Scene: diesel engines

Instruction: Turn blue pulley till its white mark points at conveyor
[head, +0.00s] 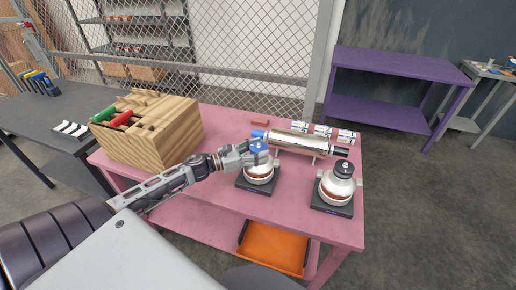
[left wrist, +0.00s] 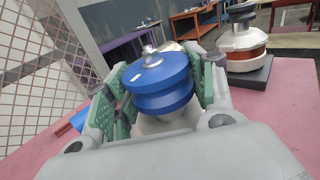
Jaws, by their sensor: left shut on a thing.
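The blue pulley (head: 258,146) sits on top of a silver and red pump unit (head: 258,174) on a dark base on the pink table. My left gripper (head: 249,154) is shut around the pulley's sides. In the left wrist view the blue pulley (left wrist: 158,80) fills the space between the green-padded fingers (left wrist: 160,92). A silver bolt stands at its centre. A small white mark (left wrist: 135,77) shows on the top's left part, towards the left finger. I cannot pick out a conveyor for certain in either view. My right gripper is not in view.
A similar unit with a black pulley (head: 344,168) stands to the right. A silver cylinder (head: 298,143) lies behind the blue pulley. A wooden box (head: 160,138) with coloured items stands left on the pink table (head: 222,198). An orange tray (head: 272,248) is below. A purple table (head: 392,70) stands behind.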

